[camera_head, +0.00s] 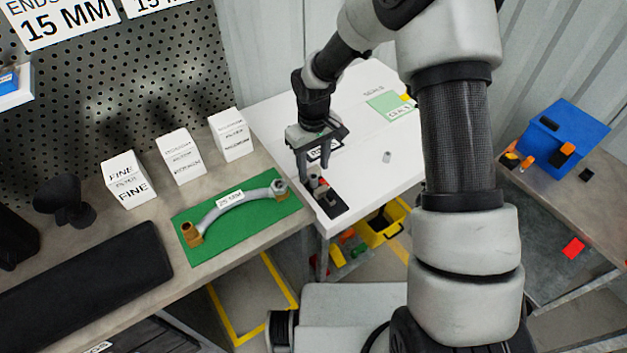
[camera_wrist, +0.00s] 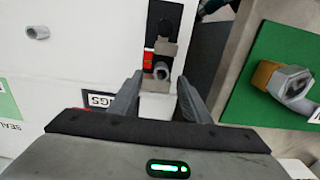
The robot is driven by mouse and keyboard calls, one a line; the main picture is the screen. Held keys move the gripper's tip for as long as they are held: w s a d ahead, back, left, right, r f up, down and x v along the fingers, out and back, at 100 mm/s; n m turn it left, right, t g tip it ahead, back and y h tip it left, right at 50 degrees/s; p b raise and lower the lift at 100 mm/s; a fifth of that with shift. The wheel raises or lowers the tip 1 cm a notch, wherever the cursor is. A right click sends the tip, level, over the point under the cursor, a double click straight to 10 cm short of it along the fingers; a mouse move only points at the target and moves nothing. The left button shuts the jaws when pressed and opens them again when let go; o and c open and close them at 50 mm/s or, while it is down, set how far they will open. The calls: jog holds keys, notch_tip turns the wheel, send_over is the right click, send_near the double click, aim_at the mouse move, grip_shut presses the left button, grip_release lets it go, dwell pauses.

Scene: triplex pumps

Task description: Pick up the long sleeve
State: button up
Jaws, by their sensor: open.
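My gripper (camera_head: 313,168) is open above the front left corner of the white table (camera_head: 355,115). In the wrist view, its fingers (camera_wrist: 160,80) point toward a small grey metal sleeve (camera_wrist: 161,70) that shows between them, beside a red part and a dark part. I cannot tell the height gap, and nothing is clamped. Another grey sleeve (camera_head: 387,157) stands apart on the white table, and it also shows in the wrist view (camera_wrist: 37,31). I cannot tell for sure which of the two is the long one.
A green mat (camera_head: 255,222) holds a curved grey hose (camera_head: 235,200) with brass ends on the bench at left. White filter boxes (camera_head: 182,155) stand behind it. A yellow bin (camera_head: 383,225) is below the white table. A blue box (camera_head: 565,130) stands far right. The table's middle is mostly clear.

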aim_at(313, 176)
notch_tip(313, 176, down, 4)
jog(key=shift+s+f, duration=0.15)
jog(key=shift+f, duration=0.1)
grip_shut()
jog(key=shift+r, duration=0.1)
